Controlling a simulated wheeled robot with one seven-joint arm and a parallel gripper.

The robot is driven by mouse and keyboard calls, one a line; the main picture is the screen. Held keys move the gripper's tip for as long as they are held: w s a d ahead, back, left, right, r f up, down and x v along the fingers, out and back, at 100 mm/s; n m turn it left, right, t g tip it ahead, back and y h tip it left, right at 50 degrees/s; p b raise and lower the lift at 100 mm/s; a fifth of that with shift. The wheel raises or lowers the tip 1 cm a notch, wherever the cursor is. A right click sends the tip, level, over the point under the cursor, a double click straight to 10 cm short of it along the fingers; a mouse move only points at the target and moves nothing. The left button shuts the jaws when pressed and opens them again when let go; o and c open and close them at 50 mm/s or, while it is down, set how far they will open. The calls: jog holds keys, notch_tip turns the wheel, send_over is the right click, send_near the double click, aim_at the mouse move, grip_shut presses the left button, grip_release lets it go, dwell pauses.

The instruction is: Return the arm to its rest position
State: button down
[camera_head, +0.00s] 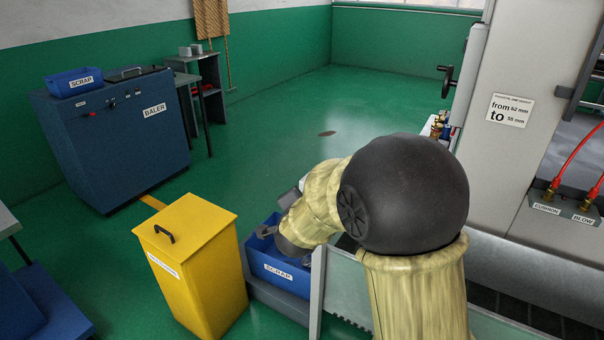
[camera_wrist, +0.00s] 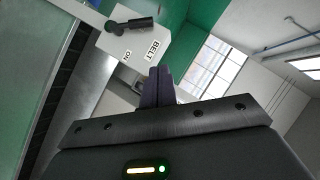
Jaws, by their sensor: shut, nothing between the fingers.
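My arm stands in front in the head view, its dark round joint and yellowish covered links bent to the left. Its far end is near the blue scrap bin (camera_head: 280,268), and my gripper's fingers cannot be made out there. In the wrist view my gripper (camera_wrist: 157,72) shows with its two dark fingers together and nothing between them. The wrist camera is tilted and looks toward a pale box marked BELT (camera_wrist: 140,47), the wall and the windows. No foil tray can be made out in either view.
A yellow lidded bin (camera_head: 195,262) stands left of the scrap bin. A blue baler (camera_head: 115,140) with a second scrap bin (camera_head: 74,82) on top is by the wall. A large grey machine (camera_head: 490,130) is on the right. The green floor (camera_head: 285,120) behind is mostly clear.

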jog(key=s+d+f+n+g, duration=0.3)
jog(key=s+d+n+g, duration=0.15)
jog(key=s, duration=0.35)
jog(key=s+d+f+n+g+y, duration=0.1)
jog(key=s+d+f+n+g, duration=0.2)
jog(key=s+d, duration=0.35)
jog(key=s+d+f+n+g, duration=0.3)
jog(key=s+n, duration=0.1)
jog(key=s, duration=0.6)
notch_tip(320, 180, up, 15)
jog(key=p, duration=1.4)
jog(key=shift+s+d+f+p, duration=0.2)
jog(key=shift+d+p, duration=0.1)
jog(key=shift+p, duration=0.1)
jog(key=shift+w+g, duration=0.1)
jog(key=shift+g, duration=0.15)
jog(key=shift+w, duration=0.15)
